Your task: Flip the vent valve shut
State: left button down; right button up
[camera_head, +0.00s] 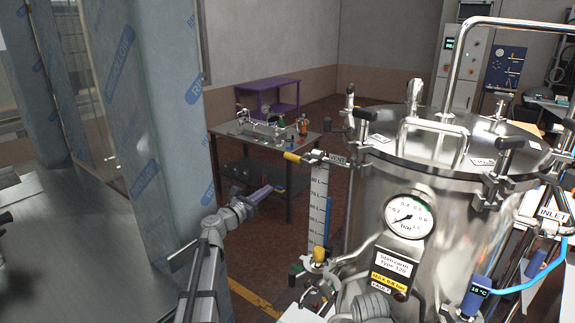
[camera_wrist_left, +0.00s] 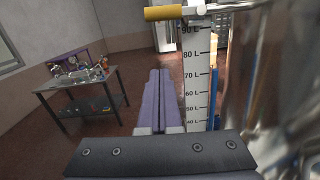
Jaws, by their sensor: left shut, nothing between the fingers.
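The vent valve's yellow handle (camera_head: 292,157) sticks out to the left from the upper side of the steel tank (camera_head: 437,225), beside a small tag (camera_head: 338,160) that seems to read VENT. The handle lies about level, and it also shows at the top of the left wrist view (camera_wrist_left: 163,13). My left gripper (camera_head: 268,190) is shut and empty, below and left of the handle and apart from it. In the left wrist view its purple-grey fingers (camera_wrist_left: 159,75) lie together, pointing ahead just left of the level scale. My right gripper is not in view.
A white level scale (camera_head: 319,205) hangs under the handle beside the tank. A yellow-topped fitting (camera_head: 319,254) and a pressure gauge (camera_head: 409,216) sit lower on the tank. A film-wrapped column (camera_head: 150,120) stands left. A grey work table (camera_head: 265,140) stands behind, with open floor between.

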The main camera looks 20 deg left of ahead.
aim_at(298, 159)
pick_arm(q)
jog(key=shift+s+r, duration=0.1)
jog(key=shift+s, duration=0.05)
jog(key=w+d+r+p, duration=0.4)
jog(key=w, duration=0.6)
jog(key=shift+r, duration=0.15)
jog(key=shift+r+p, duration=0.15)
jog(key=shift+p, duration=0.15)
dwell(0.3)
jog(key=shift+w+a+r+m, duration=0.1)
jog(key=shift+r+m, duration=0.05)
jog(key=shift+m, duration=0.25)
